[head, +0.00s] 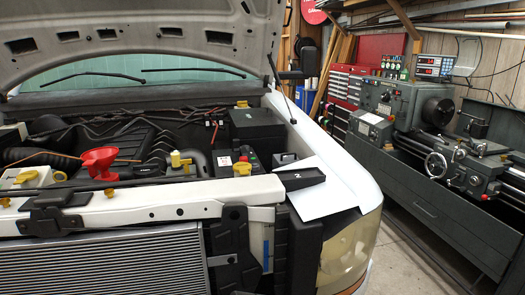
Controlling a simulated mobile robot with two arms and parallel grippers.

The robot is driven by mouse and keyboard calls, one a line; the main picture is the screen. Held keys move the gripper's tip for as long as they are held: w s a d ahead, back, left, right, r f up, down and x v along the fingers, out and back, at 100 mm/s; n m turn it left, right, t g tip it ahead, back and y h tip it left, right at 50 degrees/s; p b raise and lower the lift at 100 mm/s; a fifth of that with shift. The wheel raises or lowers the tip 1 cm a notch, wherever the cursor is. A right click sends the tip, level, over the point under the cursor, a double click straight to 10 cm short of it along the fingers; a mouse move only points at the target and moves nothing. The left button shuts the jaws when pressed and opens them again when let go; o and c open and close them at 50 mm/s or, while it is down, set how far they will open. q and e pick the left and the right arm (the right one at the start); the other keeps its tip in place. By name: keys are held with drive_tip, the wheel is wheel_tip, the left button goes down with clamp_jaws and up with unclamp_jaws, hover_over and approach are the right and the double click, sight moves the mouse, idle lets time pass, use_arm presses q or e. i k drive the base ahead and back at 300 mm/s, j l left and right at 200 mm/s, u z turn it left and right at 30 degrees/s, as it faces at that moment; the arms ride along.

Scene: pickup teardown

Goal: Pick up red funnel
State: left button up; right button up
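The red funnel (100,160) stands upright in the open engine bay, at the left of the head view, with its wide mouth up. Its lower end goes down behind the white front crossbar (150,203), so I cannot tell what it rests in. Neither of my grippers shows in the head view.
The raised hood (140,30) hangs over the engine bay. A yellow cap (242,169) and a black battery box (256,130) are right of the funnel. A black tray (297,179) lies on the white fender. A grey lathe (430,150) and red tool chest (345,85) stand at the right.

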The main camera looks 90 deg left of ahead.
sight(102, 170)
drive_tip(key=u, duration=2.7)
